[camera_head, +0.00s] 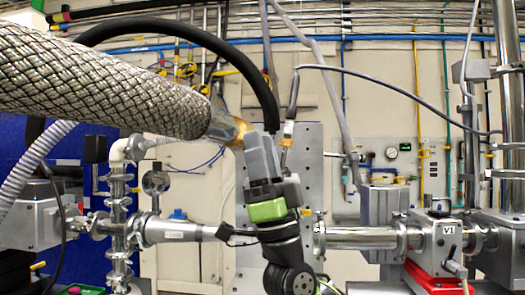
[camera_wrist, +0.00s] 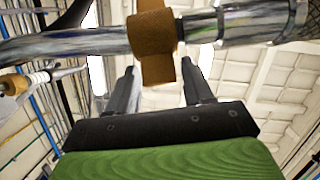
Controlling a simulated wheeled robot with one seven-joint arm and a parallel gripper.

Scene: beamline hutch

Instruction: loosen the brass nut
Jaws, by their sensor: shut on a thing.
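The brass nut (camera_wrist: 153,45) is a brown-gold collar around a grey metal pipe (camera_wrist: 85,45) in the wrist view. My gripper (camera_wrist: 159,66) reaches up to it, one finger on each side, shut on it. In the head view the nut (camera_head: 228,129) shows as an amber piece at the right end of a thick braided hose (camera_head: 105,80). My gripper (camera_head: 245,138) comes up to it from below. The hose end and my fingers partly hide the nut, and its fine turn cannot be made out.
A black hose (camera_head: 225,45) arches over my gripper. A cable with a brass fitting (camera_head: 287,132) hangs close to its right. A horizontal steel pipe (camera_head: 360,238) runs to the V1 valve box (camera_head: 437,238) at right. A gauge (camera_head: 155,182) and pipework stand at lower left.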

